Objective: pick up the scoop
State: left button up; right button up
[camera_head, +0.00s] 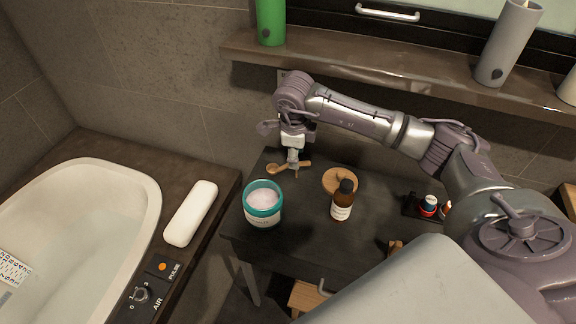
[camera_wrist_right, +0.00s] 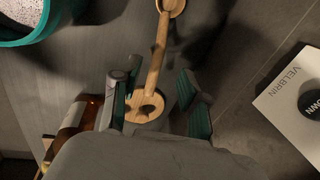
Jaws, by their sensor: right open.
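The wooden scoop (camera_head: 275,168) lies at the back left of the dark table, behind the tub. Its handle runs right. In the right wrist view the scoop (camera_wrist_right: 160,45) has its rounded end at the top, and its handle runs down between my fingers. My right gripper (camera_head: 294,170) points down over the scoop in the head view. In the wrist view my right gripper (camera_wrist_right: 157,85) is open, with one finger on each side of the handle. I cannot tell whether either finger touches it. My left gripper is not in view.
A teal tub (camera_head: 263,204) with pale contents, a round wooden lid (camera_head: 334,177) and a brown bottle (camera_head: 342,203) stand close by. Small items (camera_head: 428,205) sit at the right. A shelf (camera_head: 360,78) with candles runs behind; a bathtub (camera_head: 85,215) is left.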

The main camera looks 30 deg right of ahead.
notch_tip(320, 180, down, 4)
jog(key=shift+d+r, duration=0.1)
jog(key=shift+d, duration=0.05)
jog(key=shift+f, duration=0.25)
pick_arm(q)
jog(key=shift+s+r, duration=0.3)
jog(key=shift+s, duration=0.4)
pick_arm(e)
grip_shut()
